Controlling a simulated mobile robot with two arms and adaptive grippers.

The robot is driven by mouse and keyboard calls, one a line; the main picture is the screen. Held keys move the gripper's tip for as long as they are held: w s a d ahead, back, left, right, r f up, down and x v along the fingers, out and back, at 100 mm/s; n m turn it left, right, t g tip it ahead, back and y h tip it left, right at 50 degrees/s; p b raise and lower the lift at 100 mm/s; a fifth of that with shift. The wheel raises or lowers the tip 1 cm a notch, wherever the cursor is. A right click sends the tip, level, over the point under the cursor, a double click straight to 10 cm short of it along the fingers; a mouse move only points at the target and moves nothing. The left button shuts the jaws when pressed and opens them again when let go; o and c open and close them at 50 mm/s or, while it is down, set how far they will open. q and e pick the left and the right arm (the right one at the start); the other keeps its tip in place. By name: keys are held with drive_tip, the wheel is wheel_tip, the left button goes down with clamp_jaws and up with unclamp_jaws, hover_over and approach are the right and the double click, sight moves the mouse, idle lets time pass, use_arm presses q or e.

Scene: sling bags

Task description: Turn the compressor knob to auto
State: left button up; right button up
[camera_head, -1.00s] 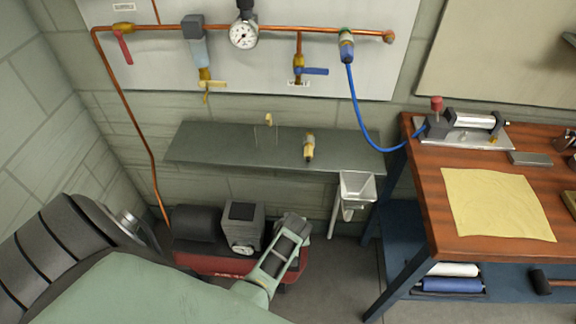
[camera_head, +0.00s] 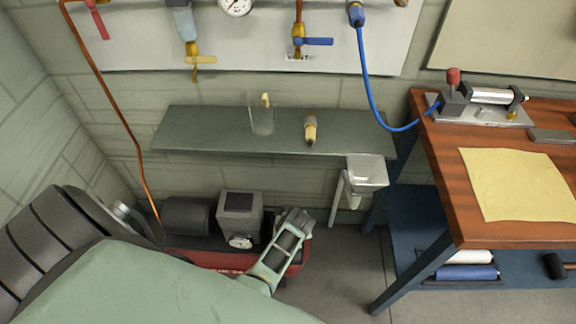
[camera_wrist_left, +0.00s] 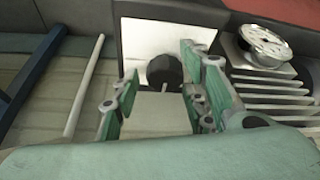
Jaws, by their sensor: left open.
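The compressor is low against the wall in the head view, with a red base (camera_head: 205,258), a dark cylinder (camera_head: 187,215) and a grey box (camera_head: 240,212) with a round gauge (camera_head: 240,241). My left gripper (camera_head: 294,218) is at the compressor's right end. In the left wrist view a round black knob (camera_wrist_left: 164,70) sits on a white plate (camera_wrist_left: 140,38). My left gripper (camera_wrist_left: 160,82) is open there, with a finger on each side of the knob's picture. I cannot tell whether they touch it. The knob is hidden in the head view, and its setting is unreadable. My right gripper is out of view.
A dark shelf (camera_head: 200,135) above the compressor holds a yellow-and-black item (camera_head: 311,129). A workbench (camera_head: 455,190) with blue legs is farther right. A copper pipe (camera_head: 115,115) runs down the wall at left.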

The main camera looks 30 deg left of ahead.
use_arm(q)
drive_tip(key=shift+r, duration=0.1)
drive_tip(key=shift+d, duration=0.1)
drive_tip(key=shift+c, duration=0.9)
drive_tip(key=c, duration=0.8)
drive_tip(key=shift+r, duration=0.1)
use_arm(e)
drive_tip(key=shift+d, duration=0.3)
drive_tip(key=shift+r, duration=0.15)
